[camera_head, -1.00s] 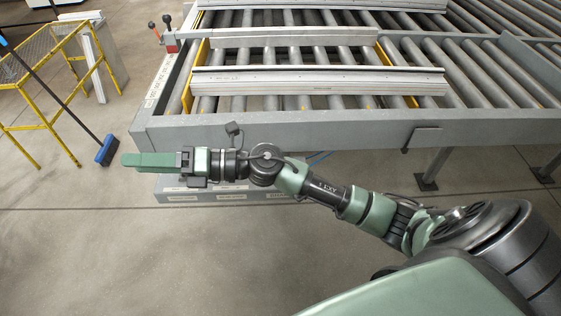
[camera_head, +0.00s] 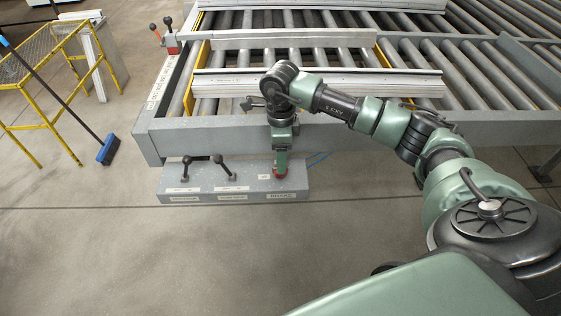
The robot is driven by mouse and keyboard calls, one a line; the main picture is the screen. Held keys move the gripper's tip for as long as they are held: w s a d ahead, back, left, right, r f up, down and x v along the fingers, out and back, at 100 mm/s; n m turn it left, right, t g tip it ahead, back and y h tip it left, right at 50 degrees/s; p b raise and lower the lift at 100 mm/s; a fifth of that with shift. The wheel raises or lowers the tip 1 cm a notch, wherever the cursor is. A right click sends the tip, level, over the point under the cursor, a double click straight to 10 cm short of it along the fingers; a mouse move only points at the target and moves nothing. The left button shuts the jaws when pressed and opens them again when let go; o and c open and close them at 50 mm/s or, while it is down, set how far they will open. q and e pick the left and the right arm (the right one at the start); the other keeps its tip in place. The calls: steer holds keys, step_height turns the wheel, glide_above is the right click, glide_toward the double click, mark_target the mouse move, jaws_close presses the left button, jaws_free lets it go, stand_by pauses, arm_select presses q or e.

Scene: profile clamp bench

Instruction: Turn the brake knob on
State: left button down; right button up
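The brake knob (camera_head: 280,172) is a small red piece at the right end of a grey control box (camera_head: 230,183). The box sits below the conveyor's front beam, and its front label beneath the knob reads BRAKE. The knob's pointing direction is hidden. My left gripper is out of view.
Two black levers (camera_head: 222,167) stand on the same box, left of the knob. The roller conveyor (camera_head: 350,130) with pale metal profiles is behind. A red-based lever unit (camera_head: 171,45) stands at its far left corner. A yellow rack (camera_head: 55,85) and a blue broom (camera_head: 107,149) are left.

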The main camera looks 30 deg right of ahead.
steer(key=shift+f+p, duration=0.4)
steer(key=shift+f, duration=1.5)
jaws_close()
